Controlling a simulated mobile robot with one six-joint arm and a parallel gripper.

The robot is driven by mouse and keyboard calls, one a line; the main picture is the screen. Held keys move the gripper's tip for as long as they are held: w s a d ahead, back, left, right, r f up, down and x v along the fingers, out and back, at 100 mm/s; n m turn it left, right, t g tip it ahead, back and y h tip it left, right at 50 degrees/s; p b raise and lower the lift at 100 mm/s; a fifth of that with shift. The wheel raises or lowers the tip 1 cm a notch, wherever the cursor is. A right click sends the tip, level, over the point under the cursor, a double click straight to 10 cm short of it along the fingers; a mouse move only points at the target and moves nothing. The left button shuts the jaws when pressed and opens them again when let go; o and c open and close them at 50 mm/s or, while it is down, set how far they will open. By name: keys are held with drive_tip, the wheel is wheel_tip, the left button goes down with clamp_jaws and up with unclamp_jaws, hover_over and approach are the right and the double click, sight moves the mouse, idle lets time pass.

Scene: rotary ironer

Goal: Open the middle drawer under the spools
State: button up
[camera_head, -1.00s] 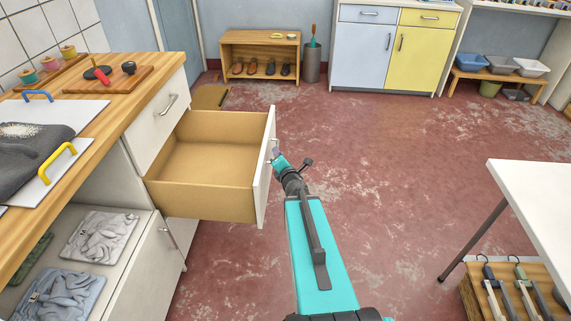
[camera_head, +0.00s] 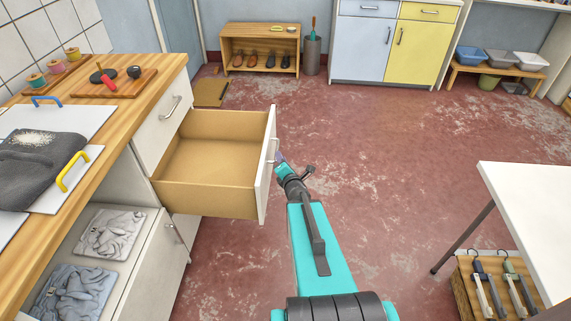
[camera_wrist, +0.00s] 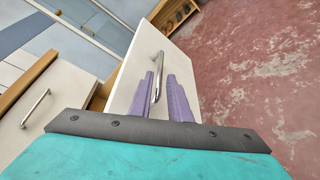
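The middle drawer (camera_head: 212,158) is pulled far out and empty, between a closed upper drawer (camera_head: 160,122) and a closed lower front (camera_head: 180,240). Its white front has a metal handle (camera_head: 272,150). The spools (camera_head: 54,67) stand on the wooden counter above. My gripper (camera_head: 279,160) is just outside the drawer front, by the handle. In the wrist view, the purple fingers of my gripper (camera_wrist: 161,80) lie on either side of the drawer handle (camera_wrist: 157,75), apart, with a visible gap beside the bar.
A white table (camera_head: 530,195) with a crate of hangers under it stands at the right. A low shoe shelf (camera_head: 260,32) and blue and yellow cabinets (camera_head: 420,52) line the back. The red floor (camera_head: 400,150) between is clear.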

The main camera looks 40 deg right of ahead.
drive_tip(key=shift+p+v, duration=2.9)
drive_tip(key=shift+p, duration=1.25)
